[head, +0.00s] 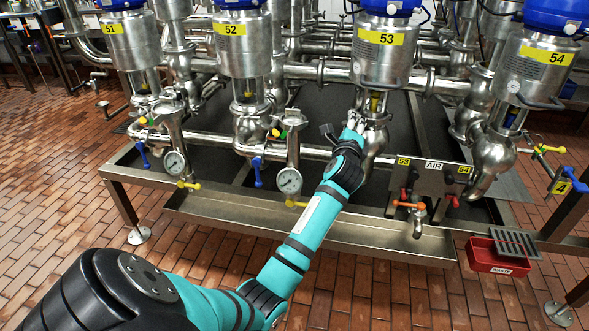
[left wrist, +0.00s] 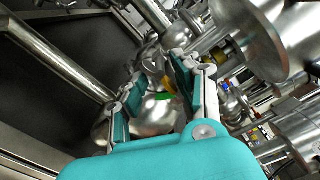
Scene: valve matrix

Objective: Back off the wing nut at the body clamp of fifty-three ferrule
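The steel valve marked 53 (head: 384,52) stands at the upper middle right of the head view, with its rounded body (head: 374,142) below. My left gripper (head: 356,122) is at the left side of this body, below the label. In the left wrist view its two fingers (left wrist: 155,72) stand apart with a visible gap, so it is open. A small shiny metal part (left wrist: 153,58) shows between or just beyond the fingertips; I cannot tell whether it is the wing nut or whether a finger touches it. The clamp is largely hidden by my gripper in the head view. My right gripper is not in view.
Valves 51 (head: 128,45), 52 (head: 244,45) and 54 (head: 540,68) stand alongside. Pressure gauges (head: 289,181), an AIR panel (head: 431,180) with red and orange handles, and a steel tray edge (head: 300,232) lie in front. A red bin (head: 492,258) sits at lower right.

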